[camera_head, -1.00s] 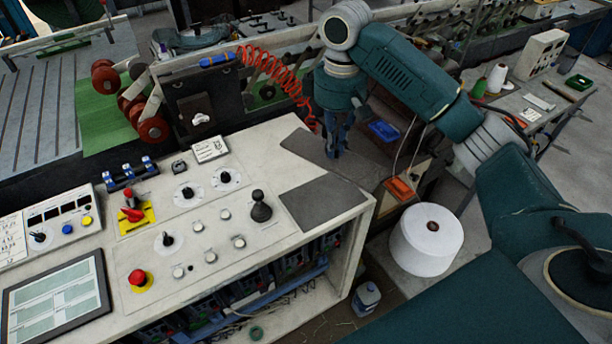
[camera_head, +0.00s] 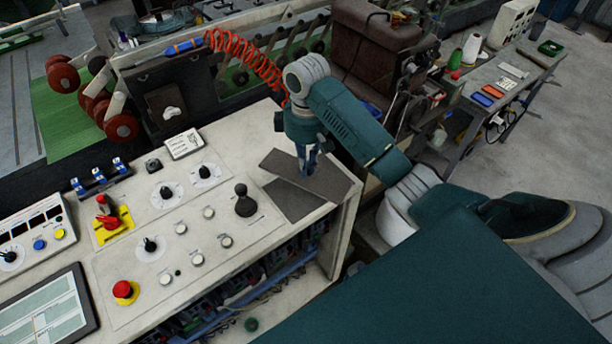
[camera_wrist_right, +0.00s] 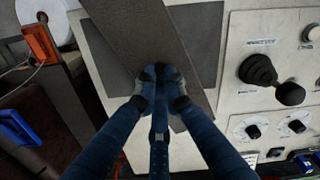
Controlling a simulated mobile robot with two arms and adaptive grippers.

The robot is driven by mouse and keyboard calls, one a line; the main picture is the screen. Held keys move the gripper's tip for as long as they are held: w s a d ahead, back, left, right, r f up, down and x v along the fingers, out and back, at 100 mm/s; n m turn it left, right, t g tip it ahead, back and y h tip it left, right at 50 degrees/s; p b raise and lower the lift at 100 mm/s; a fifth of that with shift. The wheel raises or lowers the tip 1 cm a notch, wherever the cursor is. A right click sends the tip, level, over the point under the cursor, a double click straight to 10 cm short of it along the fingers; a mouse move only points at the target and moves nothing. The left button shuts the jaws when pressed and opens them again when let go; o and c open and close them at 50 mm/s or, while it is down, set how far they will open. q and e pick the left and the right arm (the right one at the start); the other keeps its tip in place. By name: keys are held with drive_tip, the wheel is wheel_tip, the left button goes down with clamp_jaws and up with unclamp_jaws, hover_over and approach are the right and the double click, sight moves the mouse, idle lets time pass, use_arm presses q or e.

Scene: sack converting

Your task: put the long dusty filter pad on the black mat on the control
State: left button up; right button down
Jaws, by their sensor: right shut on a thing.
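The long filter pad (camera_head: 330,185) is a flat dark grey strip; it also shows in the wrist view (camera_wrist_right: 135,30). My right gripper (camera_head: 307,170) points down and is shut on the middle of the pad, its fingertips (camera_wrist_right: 161,78) closed on it. The black mat (camera_head: 290,203) is a dark grey rectangle on the right end of the control desk top. It also shows in the wrist view (camera_wrist_right: 203,45). The pad lies across above the mat at an angle, hiding part of it. I cannot tell whether they touch. My left gripper is not in view.
A black joystick (camera_head: 244,203) and several knobs stand on the control desk (camera_head: 215,255) left of the mat. A red coiled hose (camera_head: 245,60) hangs behind. A white roll (camera_head: 394,222) stands beyond the desk's right end, partly behind my arm.

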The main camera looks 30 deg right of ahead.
sight(307, 177)
drive_tip(key=shift+s+f, duration=0.15)
drive_tip(key=shift+f, duration=0.05)
wheel_tip(307, 177, down, 3)
drive_tip(key=shift+f+p, duration=0.15)
drive_tip(key=shift+p, duration=0.35)
drive_tip(key=shift+f, duration=0.35)
drive_tip(key=c, duration=1.8)
unclamp_jaws()
drive_tip(key=shift+f, duration=0.15)
drive_tip(key=shift+c, duration=0.2)
